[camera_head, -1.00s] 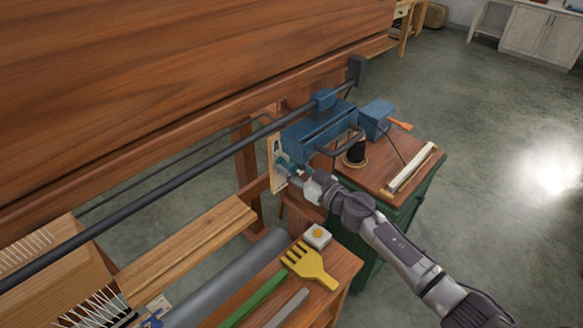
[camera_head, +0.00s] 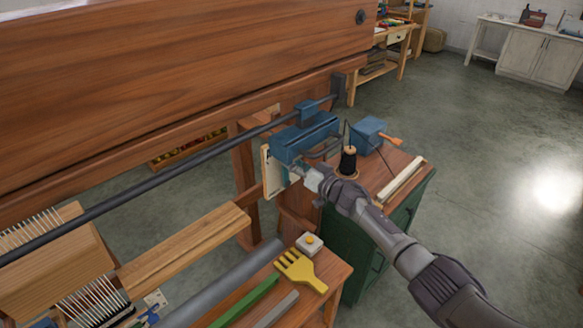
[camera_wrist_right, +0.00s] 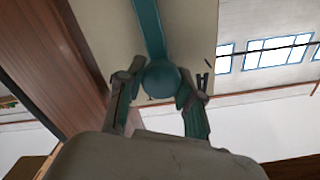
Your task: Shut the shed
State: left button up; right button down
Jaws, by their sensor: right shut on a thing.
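A teal lever with a round knob (camera_wrist_right: 160,78) stands against a cream plate (camera_wrist_right: 205,50) in the right wrist view. My right gripper (camera_wrist_right: 160,95) has a finger on each side of the knob and is shut on it. In the head view my right gripper (camera_head: 305,172) is at the loom's side post, by the cream plate (camera_head: 272,175) and just below a blue box-shaped carriage (camera_head: 303,135). The lever is mostly hidden there by the gripper. White heddles (camera_head: 95,300) show at the lower left. My left gripper is not in view.
A green cabinet (camera_head: 350,245) stands close right of the loom, with a dark thread spool (camera_head: 348,160) and a blue box on top. A yellow fork-shaped comb (camera_head: 302,271) and a small button box (camera_head: 309,243) lie on the wooden bench below my arm. Open floor lies right.

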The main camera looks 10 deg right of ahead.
jog(key=shift+w+d+m, duration=0.15)
jog(key=shift+d+m, duration=0.15)
jog(key=shift+m, duration=0.1)
jog(key=c, duration=0.7)
grip_release()
jog(key=shift+c, duration=0.2)
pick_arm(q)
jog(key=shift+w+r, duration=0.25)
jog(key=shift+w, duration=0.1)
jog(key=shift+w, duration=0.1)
pick_arm(e)
jog(key=v, duration=1.2)
